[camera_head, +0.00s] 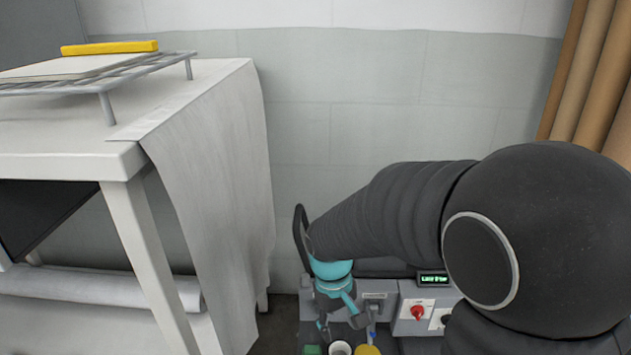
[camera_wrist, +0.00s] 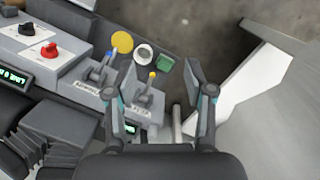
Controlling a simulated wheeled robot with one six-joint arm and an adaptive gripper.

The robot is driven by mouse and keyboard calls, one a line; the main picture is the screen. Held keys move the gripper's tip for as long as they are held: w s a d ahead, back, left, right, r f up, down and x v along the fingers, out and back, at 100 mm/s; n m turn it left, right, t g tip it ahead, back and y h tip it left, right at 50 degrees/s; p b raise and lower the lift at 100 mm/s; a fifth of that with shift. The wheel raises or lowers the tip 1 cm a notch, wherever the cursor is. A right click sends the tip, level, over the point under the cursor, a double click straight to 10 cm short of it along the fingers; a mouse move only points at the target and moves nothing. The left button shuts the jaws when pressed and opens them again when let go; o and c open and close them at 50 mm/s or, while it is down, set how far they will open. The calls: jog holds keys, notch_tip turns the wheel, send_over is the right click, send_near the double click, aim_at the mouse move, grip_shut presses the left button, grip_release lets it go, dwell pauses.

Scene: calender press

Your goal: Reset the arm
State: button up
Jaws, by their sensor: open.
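My gripper (camera_wrist: 161,92) is open and empty in the wrist view, its two fingers spread apart. Beneath it lies part of a grey control panel with small levers. In the head view, my dark arm reaches across the lower right, and my gripper (camera_head: 338,312) points down above the panel, partly hidden by the arm. I see nothing held between the fingers.
A control panel on my base carries a red knob (camera_head: 417,313) and a small green display (camera_head: 433,279). A white table (camera_head: 70,160) with draped grey cloth (camera_head: 215,170) and a wire rack (camera_head: 105,88) stands at left. Brown rolls (camera_head: 600,80) lean at right.

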jog(key=s+d+r+m+t+p, duration=0.1)
jog(key=s+d+r+m+t, duration=0.1)
jog(key=r, duration=0.4)
jog(key=s+d+r+m+t+y+p, duration=0.1)
jog(key=s+d+r+t, duration=0.1)
jog(key=s+d+r, duration=0.3)
jog(key=s+d+r+m+t+p, duration=0.1)
jog(key=s+d+r, duration=0.3)
jog(key=r, duration=0.5)
jog(key=shift+s+m+t+p, duration=0.4)
jog(key=shift+s+m+t, duration=0.35)
jog(key=shift+s, duration=0.3)
jog(key=shift+r, duration=0.1)
